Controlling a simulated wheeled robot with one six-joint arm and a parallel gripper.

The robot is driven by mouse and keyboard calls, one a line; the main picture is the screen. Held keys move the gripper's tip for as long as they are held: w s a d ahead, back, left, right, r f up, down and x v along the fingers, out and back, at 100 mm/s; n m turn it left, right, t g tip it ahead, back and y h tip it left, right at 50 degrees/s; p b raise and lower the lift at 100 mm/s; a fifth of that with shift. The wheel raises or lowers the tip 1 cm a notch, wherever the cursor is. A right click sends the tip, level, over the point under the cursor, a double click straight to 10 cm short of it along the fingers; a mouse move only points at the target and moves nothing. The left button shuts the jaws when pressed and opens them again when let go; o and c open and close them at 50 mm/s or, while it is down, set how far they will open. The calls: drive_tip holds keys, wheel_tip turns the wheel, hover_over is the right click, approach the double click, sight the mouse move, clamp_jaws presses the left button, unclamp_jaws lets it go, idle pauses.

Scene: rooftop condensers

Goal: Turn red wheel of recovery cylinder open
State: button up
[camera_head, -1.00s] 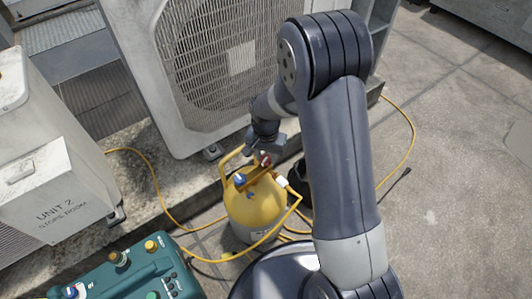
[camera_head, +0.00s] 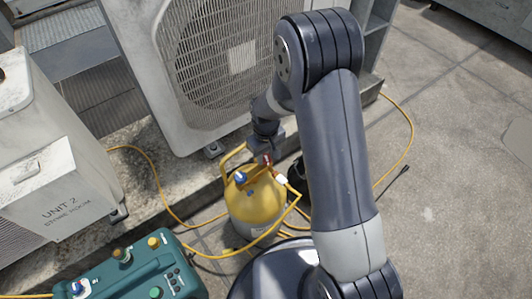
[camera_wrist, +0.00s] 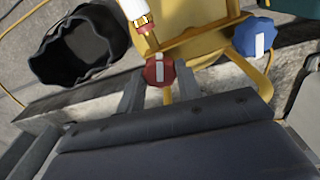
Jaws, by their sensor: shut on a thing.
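The yellow recovery cylinder (camera_head: 256,203) stands upright on the roof floor, in the middle of the head view. Its red wheel (camera_wrist: 159,72) has a white bar mark and sits between the two fingers of my gripper (camera_wrist: 160,88) in the wrist view. My gripper is shut on the red wheel; in the head view the wheel (camera_head: 267,159) is only partly visible under the gripper. The blue wheel (camera_wrist: 254,37), also with a white bar, is to the right of the red one and is clear of my fingers. It also shows in the head view (camera_head: 240,177).
A yellow hose (camera_head: 205,256) runs from the cylinder's white fitting (camera_wrist: 133,12) across the floor. A black open bag or bucket (camera_wrist: 82,46) stands beside the cylinder. A green machine (camera_head: 135,272) is at lower left.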

sight(266, 157)
drive_tip(key=shift+n, duration=1.1)
drive_tip(key=o, duration=1)
drive_tip(key=shift+c, duration=0.2)
wheel_tip(266, 157, up, 11)
drive_tip(key=p, duration=0.3)
drive_tip(key=shift+f, duration=0.15)
wheel_tip(266, 157, down, 11)
drive_tip(key=b, duration=0.3)
